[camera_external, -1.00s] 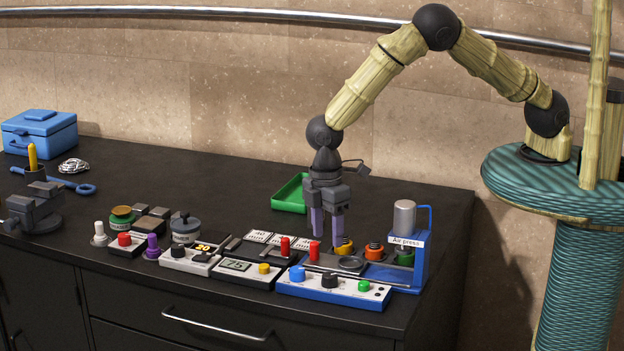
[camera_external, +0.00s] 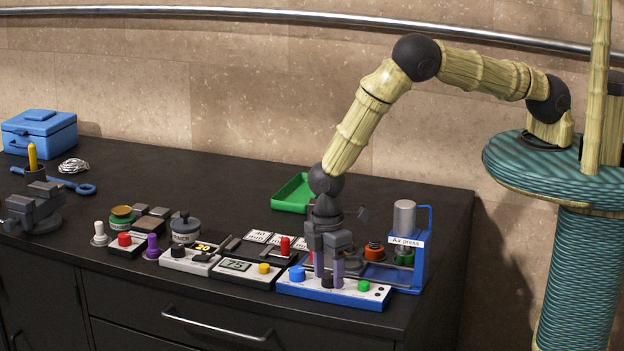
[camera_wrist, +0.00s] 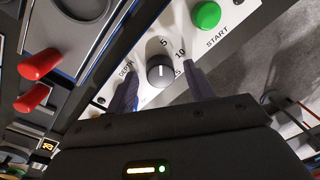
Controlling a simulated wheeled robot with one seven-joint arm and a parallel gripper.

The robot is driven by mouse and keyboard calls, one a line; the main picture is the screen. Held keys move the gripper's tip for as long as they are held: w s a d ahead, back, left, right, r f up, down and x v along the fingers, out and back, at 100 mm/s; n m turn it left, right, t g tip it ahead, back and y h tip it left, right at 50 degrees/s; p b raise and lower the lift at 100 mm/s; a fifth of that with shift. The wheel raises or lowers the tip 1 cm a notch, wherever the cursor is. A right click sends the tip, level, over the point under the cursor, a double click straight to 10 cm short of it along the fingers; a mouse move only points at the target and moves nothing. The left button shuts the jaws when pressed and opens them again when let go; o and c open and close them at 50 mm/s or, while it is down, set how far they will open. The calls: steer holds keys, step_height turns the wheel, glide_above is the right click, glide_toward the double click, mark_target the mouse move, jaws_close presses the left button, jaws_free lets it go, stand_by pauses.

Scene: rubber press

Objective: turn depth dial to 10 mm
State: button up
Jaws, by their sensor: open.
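The black depth dial (camera_wrist: 160,72) sits on the white front panel (camera_wrist: 130,60) of the blue air press, with the marks 5, 10 and 15 around it. Its white pointer line shows, but I cannot tell exactly which mark it meets. My gripper (camera_external: 328,285) points down over the panel. In the wrist view its two fingers (camera_wrist: 160,92) stand apart, one on each side of the dial, with nothing clearly held. In the external view the fingers partly hide the dial (camera_external: 327,282).
A green START button (camera_wrist: 207,15) is right of the dial, and a blue knob (camera_external: 297,273) is on its left. The press column (camera_external: 404,218) stands behind at right. Red-handled devices (camera_external: 285,245) are close on the left. A green tray (camera_external: 291,194) lies behind.

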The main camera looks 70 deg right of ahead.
steer(key=c, duration=1)
steer(key=shift+o, duration=0.2)
steer(key=shift+f+m+b, duration=0.1)
steer(key=shift+m+b, duration=0.3)
steer(key=shift+b, duration=0.1)
steer(key=shift+m+b, duration=0.45)
steer(key=shift+m, duration=0.15)
steer(key=m+b, duration=0.2)
steer(key=m, duration=0.1)
steer(key=m+b, duration=0.1)
steer(key=m, duration=0.2)
steer(key=shift+m, duration=0.4)
steer(key=shift+m+b, duration=0.5)
steer(key=shift+m, duration=1)
